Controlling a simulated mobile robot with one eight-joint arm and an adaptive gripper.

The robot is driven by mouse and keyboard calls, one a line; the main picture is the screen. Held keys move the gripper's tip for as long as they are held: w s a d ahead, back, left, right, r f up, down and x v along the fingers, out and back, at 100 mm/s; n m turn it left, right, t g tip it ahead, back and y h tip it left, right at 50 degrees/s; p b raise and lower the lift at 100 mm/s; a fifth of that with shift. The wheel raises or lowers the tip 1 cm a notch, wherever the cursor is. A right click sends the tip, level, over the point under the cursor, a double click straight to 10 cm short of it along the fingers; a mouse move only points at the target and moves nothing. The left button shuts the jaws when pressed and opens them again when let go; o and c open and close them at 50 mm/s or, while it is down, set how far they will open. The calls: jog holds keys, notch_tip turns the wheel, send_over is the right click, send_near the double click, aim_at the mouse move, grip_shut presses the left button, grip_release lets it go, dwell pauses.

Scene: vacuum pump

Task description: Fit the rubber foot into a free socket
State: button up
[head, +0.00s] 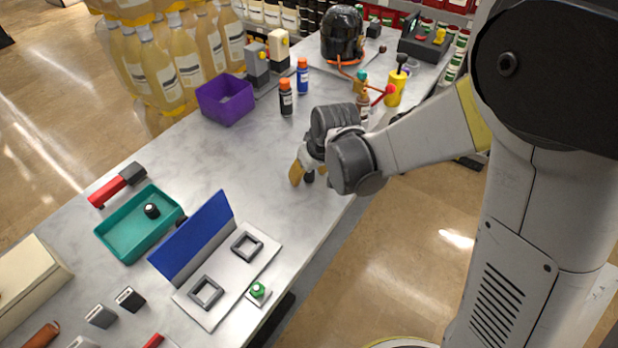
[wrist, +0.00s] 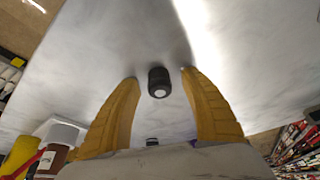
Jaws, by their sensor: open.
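A small black cylinder, which looks like the rubber foot (wrist: 159,84), stands on the marble worktop between my two yellow fingertips in the wrist view, with a gap on each side. My gripper (wrist: 161,75) is open, pointing down at the table. In the head view my gripper (head: 304,176) is low over the middle of the worktop, mostly hidden by my wrist. A pale plate (head: 232,276) with a blue upright panel (head: 195,235) carries two dark square frames, a far one (head: 235,244) and a near one (head: 193,290), both looking empty. They may be the sockets.
A teal tray (head: 112,242) holds another small black cylinder (head: 152,210). A green button block (head: 258,291) sits beside the plate. The worktop between gripper and plate is clear.

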jog(key=shift+r, duration=0.1)
jog(key=shift+c, duration=0.9)
grip_shut()
jog(key=shift+r, duration=0.15)
